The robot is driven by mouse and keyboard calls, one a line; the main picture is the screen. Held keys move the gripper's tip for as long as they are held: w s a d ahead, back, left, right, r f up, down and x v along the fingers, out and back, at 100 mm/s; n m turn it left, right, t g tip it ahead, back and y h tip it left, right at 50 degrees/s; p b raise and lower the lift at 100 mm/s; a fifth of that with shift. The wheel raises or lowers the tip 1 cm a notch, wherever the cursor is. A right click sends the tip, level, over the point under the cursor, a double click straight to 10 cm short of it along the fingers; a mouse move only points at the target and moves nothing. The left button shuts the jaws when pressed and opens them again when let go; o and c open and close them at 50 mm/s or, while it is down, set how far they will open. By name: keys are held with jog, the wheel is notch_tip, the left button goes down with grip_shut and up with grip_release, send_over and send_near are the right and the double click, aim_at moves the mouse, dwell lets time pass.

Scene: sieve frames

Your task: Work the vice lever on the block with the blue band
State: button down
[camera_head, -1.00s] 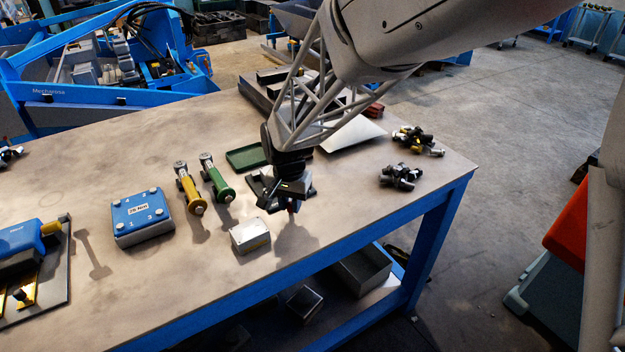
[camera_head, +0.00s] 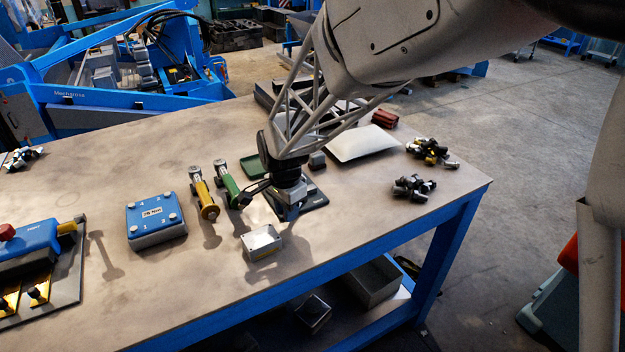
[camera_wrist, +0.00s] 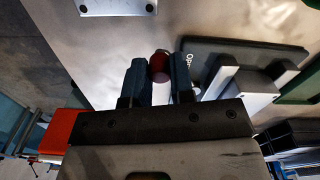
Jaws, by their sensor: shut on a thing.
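A dark red ball knob (camera_wrist: 159,67) sits between my two dark fingers in the wrist view, and my gripper (camera_wrist: 160,62) is shut on it. To its right lies a black base plate (camera_wrist: 215,50) with partly cut-off white lettering, bearing a pale grey block (camera_wrist: 247,88). My wrist hides much of the vice there, and I cannot make out a blue band or the lever's full length.
A small silver box (camera_head: 262,243) stands close in front. Green (camera_head: 227,184) and yellow (camera_head: 204,193) tools stand to the left, beyond them a blue-topped box (camera_head: 152,214). A green tray (camera_head: 254,164) lies behind. Dark bolts (camera_head: 412,188) lie right.

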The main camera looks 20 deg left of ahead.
jog(key=shift+w+a+r, duration=0.1)
jog(key=c, duration=1)
grip_release()
jog(key=shift+r, duration=3.85)
